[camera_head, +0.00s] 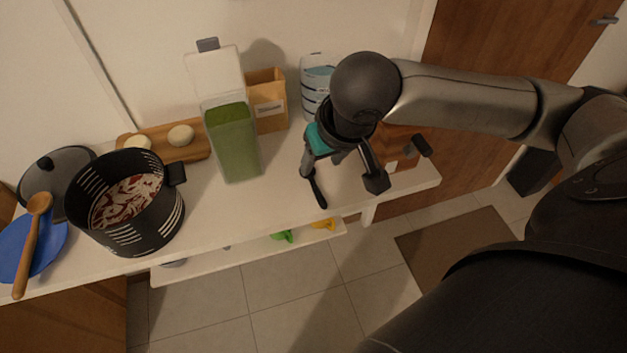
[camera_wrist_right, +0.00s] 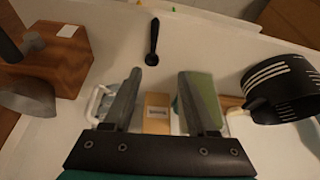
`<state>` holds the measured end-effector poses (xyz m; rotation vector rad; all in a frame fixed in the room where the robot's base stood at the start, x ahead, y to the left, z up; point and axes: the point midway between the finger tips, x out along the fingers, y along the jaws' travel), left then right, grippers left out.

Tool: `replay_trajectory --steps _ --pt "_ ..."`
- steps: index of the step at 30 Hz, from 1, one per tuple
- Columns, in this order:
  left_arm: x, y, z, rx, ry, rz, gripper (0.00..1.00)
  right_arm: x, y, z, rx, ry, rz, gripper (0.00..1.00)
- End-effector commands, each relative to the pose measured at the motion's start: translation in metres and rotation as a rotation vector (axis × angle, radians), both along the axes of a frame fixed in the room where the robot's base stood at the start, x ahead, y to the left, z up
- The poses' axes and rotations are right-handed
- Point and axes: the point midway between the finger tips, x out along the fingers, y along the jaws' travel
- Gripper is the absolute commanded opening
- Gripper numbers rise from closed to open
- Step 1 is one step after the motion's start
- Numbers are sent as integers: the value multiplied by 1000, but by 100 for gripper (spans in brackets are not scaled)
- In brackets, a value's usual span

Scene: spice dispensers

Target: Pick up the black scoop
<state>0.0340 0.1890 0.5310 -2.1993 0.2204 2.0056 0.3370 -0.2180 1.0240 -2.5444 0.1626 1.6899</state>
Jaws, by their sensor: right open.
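The black scoop (camera_head: 319,191) lies on the white counter near its front edge. In the head view my right gripper partly covers it and only its handle shows clearly. In the right wrist view the whole scoop (camera_wrist_right: 154,42) shows just beyond the fingertips, with its small bowl toward the gripper and its handle pointing away. My right gripper (camera_head: 321,166) is open and empty above the counter. Its two fingers (camera_wrist_right: 160,76) are spread apart in the wrist view, and the scoop is not between them. My left gripper is not in view.
A tall green-filled dispenser (camera_head: 233,145), a wooden box (camera_head: 268,101) and a striped glass container (camera_head: 313,78) stand behind. A black pot (camera_head: 137,228) stands left. A wooden block (camera_wrist_right: 60,62) sits on the scoop's other side. A shelf (camera_head: 250,249) runs below the counter's front.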

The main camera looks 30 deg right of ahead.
Motion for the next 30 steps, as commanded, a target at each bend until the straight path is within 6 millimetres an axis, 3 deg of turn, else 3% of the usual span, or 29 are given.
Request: replay_trajectory --steps 5,16,25,30 --pt "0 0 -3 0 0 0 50 -1 -9 -2 -10 9 -39 57" --pt "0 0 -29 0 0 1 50 27 -13 -71 -9 8 -38 57" --pt "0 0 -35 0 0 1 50 37 -15 -93 -9 7 -36 57" --pt "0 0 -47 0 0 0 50 46 -20 -117 -10 7 -37 57"
